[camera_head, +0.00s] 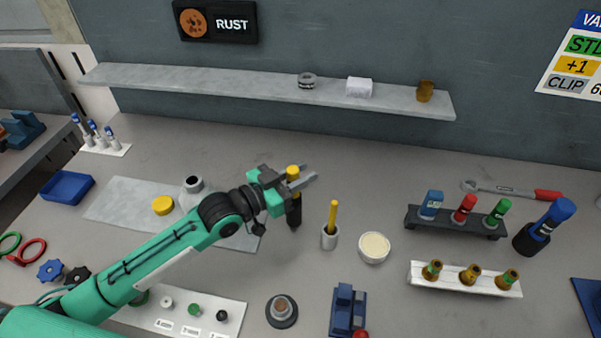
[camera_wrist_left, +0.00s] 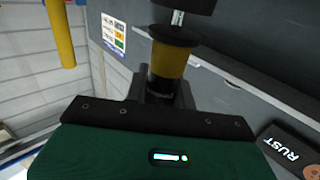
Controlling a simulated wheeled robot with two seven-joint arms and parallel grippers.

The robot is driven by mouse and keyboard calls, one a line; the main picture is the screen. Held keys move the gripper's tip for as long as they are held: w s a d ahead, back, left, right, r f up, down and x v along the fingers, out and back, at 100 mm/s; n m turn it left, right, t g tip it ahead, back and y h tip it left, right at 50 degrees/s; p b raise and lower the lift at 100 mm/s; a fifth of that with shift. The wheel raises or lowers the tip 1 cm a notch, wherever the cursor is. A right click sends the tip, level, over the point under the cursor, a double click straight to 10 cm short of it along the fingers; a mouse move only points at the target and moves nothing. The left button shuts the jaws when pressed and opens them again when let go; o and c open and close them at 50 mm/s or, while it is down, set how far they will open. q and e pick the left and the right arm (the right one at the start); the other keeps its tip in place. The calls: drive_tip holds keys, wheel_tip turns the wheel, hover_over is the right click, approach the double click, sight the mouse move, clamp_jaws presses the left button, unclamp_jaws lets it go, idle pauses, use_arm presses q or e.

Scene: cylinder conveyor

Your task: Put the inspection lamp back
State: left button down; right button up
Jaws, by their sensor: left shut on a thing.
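The inspection lamp, a black stick with a yellow band, is held upright in my left gripper (camera_head: 300,181). Its black lower part (camera_head: 294,213) hangs below the jaws in the head view, and its yellow part (camera_head: 292,172) shows between the fingers. In the left wrist view the yellow band (camera_wrist_left: 167,62) sits between the jaws, with a black collar beyond it. I cannot tell whether the lamp's lower end touches the bench. My right gripper is in neither view.
A white cup with a yellow stick (camera_head: 329,237) and a round cream dish (camera_head: 374,246) stand close to the right of the lamp. A grey mat (camera_head: 120,205) lies left. A dark bottle rack (camera_head: 457,228) stands right. A wall shelf (camera_head: 240,83) runs behind.

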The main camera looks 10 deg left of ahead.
use_arm(q)
drive_tip(key=shift+f+b, duration=0.4)
drive_tip(key=shift+f, duration=0.3)
drive_tip(key=c, duration=1.1)
unclamp_jaws()
drive_tip(key=shift+r, duration=0.15)
wheel_tip(320, 180, up, 6)
drive_tip(key=p, duration=0.5)
drive_tip(key=shift+p, duration=0.35)
